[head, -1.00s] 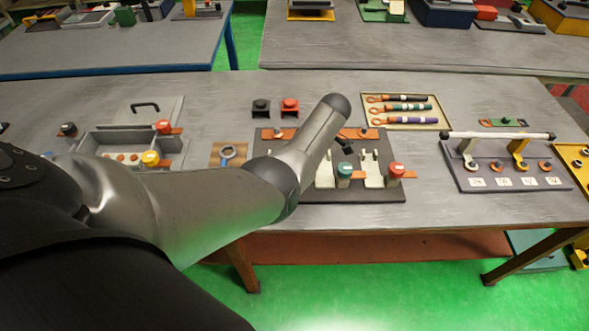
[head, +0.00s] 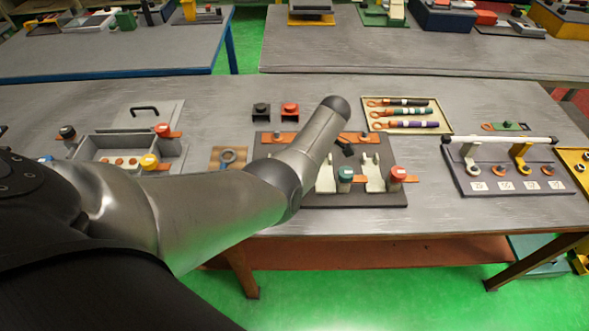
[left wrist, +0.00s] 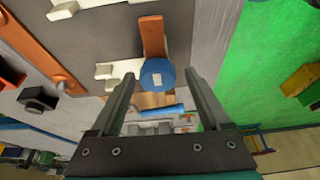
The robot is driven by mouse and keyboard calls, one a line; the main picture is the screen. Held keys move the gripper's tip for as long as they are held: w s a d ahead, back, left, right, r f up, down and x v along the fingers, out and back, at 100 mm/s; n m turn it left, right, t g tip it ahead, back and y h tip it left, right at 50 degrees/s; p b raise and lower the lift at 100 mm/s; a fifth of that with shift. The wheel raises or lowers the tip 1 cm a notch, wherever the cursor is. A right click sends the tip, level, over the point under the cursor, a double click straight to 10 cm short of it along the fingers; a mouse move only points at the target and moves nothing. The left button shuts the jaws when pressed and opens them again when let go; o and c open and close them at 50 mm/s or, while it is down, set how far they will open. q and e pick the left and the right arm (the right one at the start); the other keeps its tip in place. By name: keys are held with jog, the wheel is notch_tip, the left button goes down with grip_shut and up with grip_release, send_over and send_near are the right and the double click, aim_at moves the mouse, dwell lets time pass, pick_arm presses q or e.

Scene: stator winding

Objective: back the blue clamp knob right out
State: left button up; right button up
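The blue clamp knob (left wrist: 157,76), with a pale mark on its top, shows in the left wrist view beside an orange strip (left wrist: 153,38) and cream clamp pieces (left wrist: 122,69). My left gripper (left wrist: 160,77) is open; the knob appears between its fingertips with a gap on each side. I cannot tell how far it is below the tips. In the head view my left arm hides the knob and the gripper. The dark clamp board (head: 365,199) shows there with a green knob (head: 345,173) and a red knob (head: 398,173). My right gripper is not in view.
A blue ring spanner (head: 227,157) lies on a wooden mat left of the board. Black (head: 261,109) and red (head: 290,109) blocks stand behind it. A tray of tools (head: 446,130) and a white-railed rack (head: 510,184) are to the right; a grey bin (head: 120,146) is left.

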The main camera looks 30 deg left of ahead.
pick_arm(q)
jog(key=shift+w+r, duration=0.1)
jog(key=shift+r, duration=0.05)
jog(key=shift+r, duration=0.15)
jog(key=v, duration=1.5)
jog(key=shift+p, duration=0.35)
